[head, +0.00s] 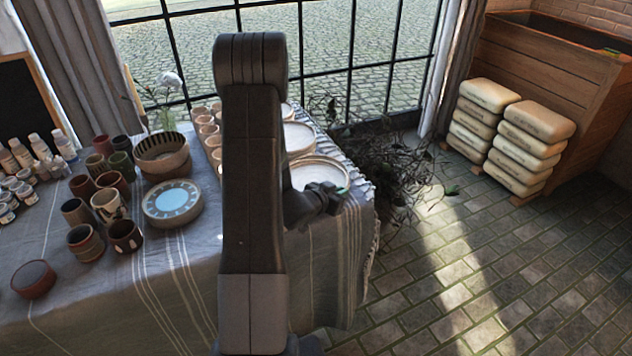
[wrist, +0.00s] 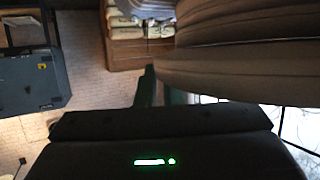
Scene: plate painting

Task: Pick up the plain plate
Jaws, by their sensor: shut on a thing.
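A plain pale plate (head: 318,172) is at the right end of the cloth-covered table in the head view, partly hidden behind my arm. My gripper (head: 338,196) is at its near right rim and is shut on it. In the wrist view the plate's brown rim (wrist: 245,72) fills the upper right, right beside my gripper's fingers (wrist: 155,88). Whether the plate is clear of what is under it, I cannot tell. Another plain plate (head: 298,138) sits just behind it, partly hidden.
A plate with a blue painted centre (head: 172,203), a striped bowl (head: 163,156) and several cups (head: 108,205) stand on the table (head: 130,300) left of my arm. A dark plant (head: 385,170) is right of the table. Stacked bags (head: 535,140) stand on the floor farther right.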

